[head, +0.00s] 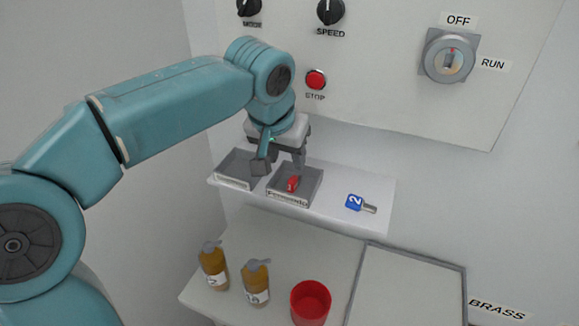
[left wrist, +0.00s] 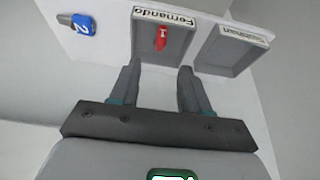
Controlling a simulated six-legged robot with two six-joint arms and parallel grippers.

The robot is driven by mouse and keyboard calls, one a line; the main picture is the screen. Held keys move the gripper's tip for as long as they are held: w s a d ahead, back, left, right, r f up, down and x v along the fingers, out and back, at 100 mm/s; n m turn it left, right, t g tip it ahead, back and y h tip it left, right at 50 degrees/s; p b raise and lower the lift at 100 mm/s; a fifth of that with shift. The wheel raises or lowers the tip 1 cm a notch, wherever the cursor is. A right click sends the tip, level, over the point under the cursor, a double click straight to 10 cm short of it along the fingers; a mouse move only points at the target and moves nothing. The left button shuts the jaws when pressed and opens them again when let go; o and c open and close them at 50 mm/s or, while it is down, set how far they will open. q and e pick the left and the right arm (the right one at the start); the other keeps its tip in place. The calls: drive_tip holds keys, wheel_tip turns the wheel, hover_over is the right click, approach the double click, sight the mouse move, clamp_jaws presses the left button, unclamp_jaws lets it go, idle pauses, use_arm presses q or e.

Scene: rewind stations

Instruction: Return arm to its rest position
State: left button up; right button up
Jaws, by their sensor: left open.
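My left arm (head: 170,110) reaches in from the left in the head view. Its gripper (head: 281,165) is open and points down over the shelf. A red key tag (head: 293,184) lies in the grey tray labelled Fernando (head: 316,187), just below and beside the fingers. In the left wrist view the open fingers (left wrist: 158,88) are apart with nothing between them, and the red tag, marked 1 (left wrist: 161,38), lies in the tray beyond them. My right gripper is not in view.
A second grey tray (head: 236,181) sits left on the shelf (head: 340,215); a blue key tag marked 2 (head: 355,202) lies right. Above is a panel with a red STOP button (head: 316,79) and key switch (head: 449,56). Below stand two amber bottles (head: 213,264) and a red cup (head: 310,303).

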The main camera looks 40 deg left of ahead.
use_arm(q)
drive_tip(key=shift+v, duration=1)
